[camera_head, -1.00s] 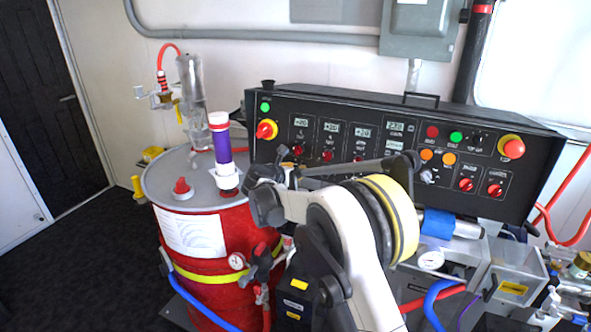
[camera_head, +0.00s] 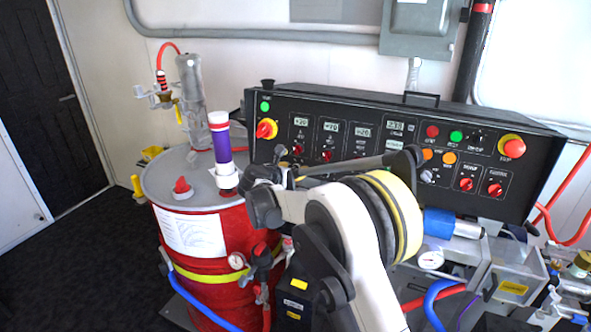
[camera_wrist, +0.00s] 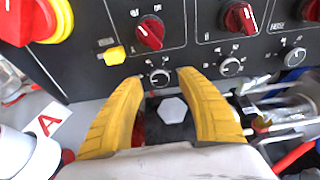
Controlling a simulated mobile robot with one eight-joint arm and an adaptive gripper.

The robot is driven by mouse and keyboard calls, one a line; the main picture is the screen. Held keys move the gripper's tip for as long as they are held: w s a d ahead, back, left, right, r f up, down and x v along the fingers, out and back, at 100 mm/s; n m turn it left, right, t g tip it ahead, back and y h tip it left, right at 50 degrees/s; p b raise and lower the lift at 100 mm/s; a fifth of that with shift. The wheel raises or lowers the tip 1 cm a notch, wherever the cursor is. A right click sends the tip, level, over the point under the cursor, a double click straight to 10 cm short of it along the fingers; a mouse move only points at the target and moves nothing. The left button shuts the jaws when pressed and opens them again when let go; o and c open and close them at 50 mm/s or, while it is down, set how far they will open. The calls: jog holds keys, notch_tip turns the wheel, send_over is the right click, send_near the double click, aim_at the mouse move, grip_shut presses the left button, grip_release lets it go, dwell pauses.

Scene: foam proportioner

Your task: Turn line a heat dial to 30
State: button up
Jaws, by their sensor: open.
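The black control panel (camera_head: 380,135) stands across the back, with lit displays reading about +20 above red knobs. In the wrist view, a small black round dial (camera_wrist: 160,77) with a pale pointer line sits below a red knob (camera_wrist: 149,33). It is the leftmost of a row of such dials and appears to be the line A heat dial; its label is too small to read. My gripper (camera_wrist: 157,80) is open, its two yellow fingers either side of that dial in the picture. I cannot tell whether they touch it. In the head view my arm hides the panel's lower part.
A yellow button (camera_wrist: 114,55) is close to the left finger. A large red knob on a yellow ring (camera_wrist: 38,20) is at upper left. A red drum (camera_head: 205,265) stands left of my arm.

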jog(key=v, duration=1)
jog(key=shift+s, duration=0.25)
jog(key=shift+r, duration=0.15)
